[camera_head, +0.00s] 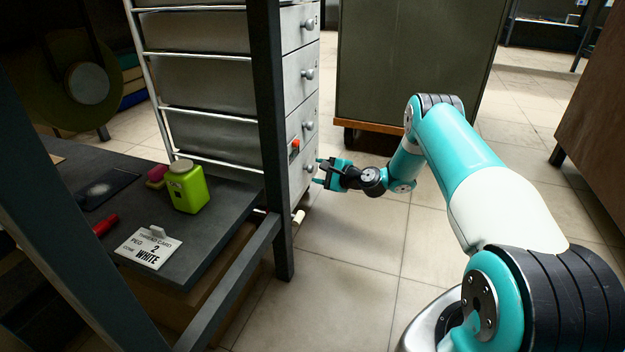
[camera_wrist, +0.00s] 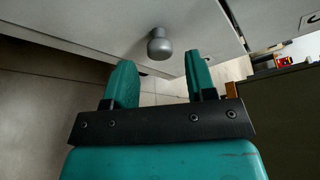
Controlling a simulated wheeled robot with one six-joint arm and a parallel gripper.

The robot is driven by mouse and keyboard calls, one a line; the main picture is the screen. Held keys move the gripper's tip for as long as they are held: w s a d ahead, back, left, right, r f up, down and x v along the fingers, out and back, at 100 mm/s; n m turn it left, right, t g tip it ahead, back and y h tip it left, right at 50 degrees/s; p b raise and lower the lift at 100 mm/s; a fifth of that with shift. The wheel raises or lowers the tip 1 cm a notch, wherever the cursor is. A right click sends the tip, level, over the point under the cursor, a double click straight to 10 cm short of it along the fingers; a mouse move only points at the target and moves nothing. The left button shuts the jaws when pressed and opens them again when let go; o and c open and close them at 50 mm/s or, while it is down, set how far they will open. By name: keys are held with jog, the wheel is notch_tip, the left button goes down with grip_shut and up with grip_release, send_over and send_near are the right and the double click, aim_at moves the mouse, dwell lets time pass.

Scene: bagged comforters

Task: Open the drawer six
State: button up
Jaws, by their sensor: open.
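A tall drawer unit (camera_head: 291,65) with pale fronts and round knobs stands at the top centre of the head view. My gripper (camera_head: 319,172) is at its lowest visible drawer (camera_head: 303,181), close to that drawer's knob (camera_head: 309,167). In the wrist view the grey knob (camera_wrist: 160,44) lies ahead of my gripper (camera_wrist: 160,66), lined up with the gap between the two teal fingers. The fingers are apart and not closed on the knob. The drawer front (camera_wrist: 60,28) looks shut. I cannot read a number six on it.
A dark table (camera_head: 226,205) in front of the unit holds a green bottle (camera_head: 187,188), a pink item and a white card (camera_head: 148,247). Its leg (camera_head: 270,120) stands beside the drawers. A large dark cabinet (camera_head: 415,65) is behind. Tiled floor (camera_head: 345,270) is clear.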

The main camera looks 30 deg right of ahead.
jog(key=b+x, duration=0.1)
jog(key=x, duration=0.2)
jog(key=shift+w+a, duration=0.1)
jog(key=shift+w, duration=0.05)
grip_shut()
